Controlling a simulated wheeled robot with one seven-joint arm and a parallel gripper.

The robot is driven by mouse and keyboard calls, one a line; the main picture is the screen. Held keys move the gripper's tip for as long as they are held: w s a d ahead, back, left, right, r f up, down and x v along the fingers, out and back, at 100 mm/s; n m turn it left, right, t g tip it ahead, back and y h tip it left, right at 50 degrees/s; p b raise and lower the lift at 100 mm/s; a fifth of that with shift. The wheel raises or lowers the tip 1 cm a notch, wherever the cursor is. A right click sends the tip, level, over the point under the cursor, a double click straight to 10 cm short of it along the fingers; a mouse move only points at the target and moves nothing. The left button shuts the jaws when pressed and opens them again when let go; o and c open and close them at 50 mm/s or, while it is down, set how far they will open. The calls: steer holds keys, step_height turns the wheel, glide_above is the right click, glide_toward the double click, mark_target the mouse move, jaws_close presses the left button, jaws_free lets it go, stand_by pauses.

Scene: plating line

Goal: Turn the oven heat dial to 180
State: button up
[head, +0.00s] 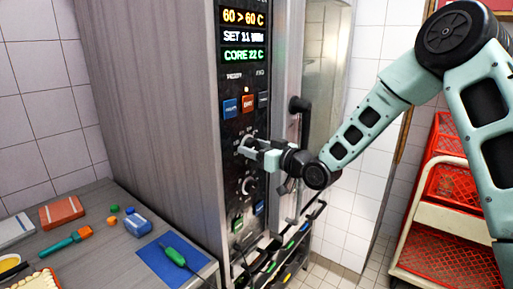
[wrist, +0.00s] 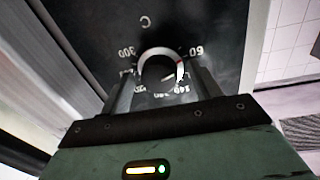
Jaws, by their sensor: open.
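The oven heat dial (wrist: 158,54) is a round knob on the dark control panel, ringed by white numbers, with 60 and 300 readable. A small red mark shows at its right side, near the 60. My gripper (wrist: 163,80) is open, one finger on each side of the dial's lower part; I cannot tell whether they touch it. In the head view my gripper (head: 249,149) is at the upper dial, which it partly covers. The oven display (head: 243,36) reads "60 > 60 C", "SET 11" with a blurred unit, and "CORE 22 C".
A second dial (head: 249,186) sits below on the panel. Blue (head: 230,107) and orange (head: 248,103) buttons are above. A cart with red crates (head: 445,185) stands at right; a cluttered counter (head: 95,250) is at left.

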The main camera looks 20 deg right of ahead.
steer(key=c, duration=1)
